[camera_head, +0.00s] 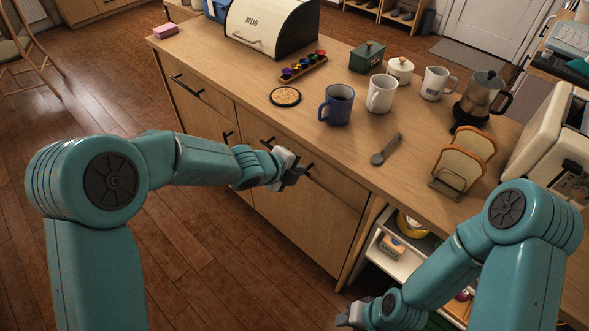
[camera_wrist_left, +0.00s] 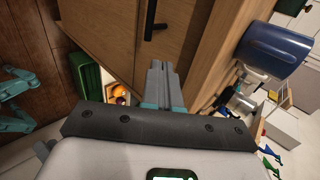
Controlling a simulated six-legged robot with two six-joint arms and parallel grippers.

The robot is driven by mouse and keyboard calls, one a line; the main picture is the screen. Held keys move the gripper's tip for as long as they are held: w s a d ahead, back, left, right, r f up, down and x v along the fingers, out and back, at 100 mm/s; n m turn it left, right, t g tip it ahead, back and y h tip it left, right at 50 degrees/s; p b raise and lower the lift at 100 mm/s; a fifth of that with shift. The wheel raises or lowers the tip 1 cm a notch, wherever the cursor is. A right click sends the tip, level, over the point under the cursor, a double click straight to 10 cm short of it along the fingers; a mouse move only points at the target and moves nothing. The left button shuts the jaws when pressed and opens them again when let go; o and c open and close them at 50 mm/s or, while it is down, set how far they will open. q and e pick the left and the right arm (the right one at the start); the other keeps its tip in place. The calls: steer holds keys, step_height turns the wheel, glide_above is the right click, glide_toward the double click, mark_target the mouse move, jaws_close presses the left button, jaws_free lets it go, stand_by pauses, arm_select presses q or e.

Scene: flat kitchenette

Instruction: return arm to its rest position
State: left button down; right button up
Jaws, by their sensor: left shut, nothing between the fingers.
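My left arm comes in from the left in the head view. Its gripper (camera_head: 293,172) is in front of the cabinet's drawer fronts, just below the counter edge. In the left wrist view the left gripper's fingers (camera_wrist_left: 158,82) are together with nothing between them. My right arm comes in from the lower right. Its gripper (camera_head: 352,315) is low at the bottom edge of the head view, partly cut off, and its finger opening cannot be made out.
The wooden counter (camera_head: 225,75) carries a blue mug (camera_head: 337,104), a white mug (camera_head: 381,94), a spoon (camera_head: 385,149), a toast rack (camera_head: 450,185) and a bread box (camera_head: 270,25). Open shelves (camera_head: 385,262) are under the counter's right part. Floor (camera_head: 190,260) is clear at left.

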arm_select(q)
steer(key=s+a+f+n+g, duration=0.2)
steer(key=s+f+n, duration=0.5)
steer(key=s+n, duration=0.2)
steer(key=s+a+f+n+g+y, duration=0.1)
steer(key=s+a+f+n+g, duration=0.1)
steer(key=s+f+n, duration=0.5)
steer(key=s+a+f+n+g, duration=0.3)
steer(key=s+f+n, duration=0.4)
steer(key=s+n, duration=0.4)
steer(key=s+a, duration=0.1)
steer(key=s, duration=0.2)
steer(key=shift+s+f+n+y, duration=0.15)
steer(key=shift+n+y, duration=0.25)
